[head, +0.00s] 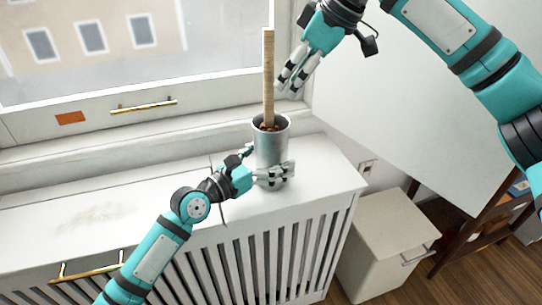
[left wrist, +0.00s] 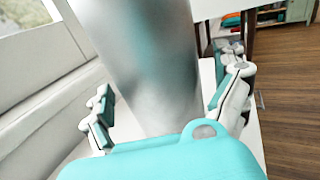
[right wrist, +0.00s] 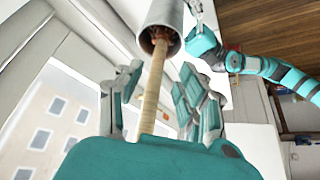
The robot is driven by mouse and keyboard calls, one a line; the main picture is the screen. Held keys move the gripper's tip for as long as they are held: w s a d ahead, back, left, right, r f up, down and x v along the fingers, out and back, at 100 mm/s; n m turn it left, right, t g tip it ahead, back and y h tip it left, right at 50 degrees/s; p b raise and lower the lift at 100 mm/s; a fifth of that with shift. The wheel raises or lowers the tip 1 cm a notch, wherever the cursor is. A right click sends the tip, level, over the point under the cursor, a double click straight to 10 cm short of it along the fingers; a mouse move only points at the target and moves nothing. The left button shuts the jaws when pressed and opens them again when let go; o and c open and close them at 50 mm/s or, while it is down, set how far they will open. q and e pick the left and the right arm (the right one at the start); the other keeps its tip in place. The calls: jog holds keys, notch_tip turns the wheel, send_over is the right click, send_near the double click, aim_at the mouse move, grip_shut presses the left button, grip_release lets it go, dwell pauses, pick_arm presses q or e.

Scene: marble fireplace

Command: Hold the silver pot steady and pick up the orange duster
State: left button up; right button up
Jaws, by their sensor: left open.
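The silver pot (head: 268,150) stands upright on the white ledge. The duster's pale wooden handle (head: 268,75) rises from it, also seen in the right wrist view (right wrist: 154,92). Its reddish-orange lower end (head: 268,127) is mostly hidden inside the pot. My left gripper (head: 276,174) is open at the pot's lower part, with a finger on each side of the pot (left wrist: 150,60) in the left wrist view; contact is unclear. My right gripper (head: 290,82) is open and empty, just right of the handle in the head view. In the right wrist view the handle appears between its spread fingers (right wrist: 155,85).
A window (head: 140,40) with a brass handle (head: 143,106) is behind the ledge (head: 100,215). The ledge's slatted front drops off on the near side. A white bin-like box (head: 385,240) and a dark wooden shelf stand lower right. The ledge left of the pot is clear.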

pick_arm(q)
jog(key=shift+w+d, duration=0.15)
jog(key=c, duration=1.3)
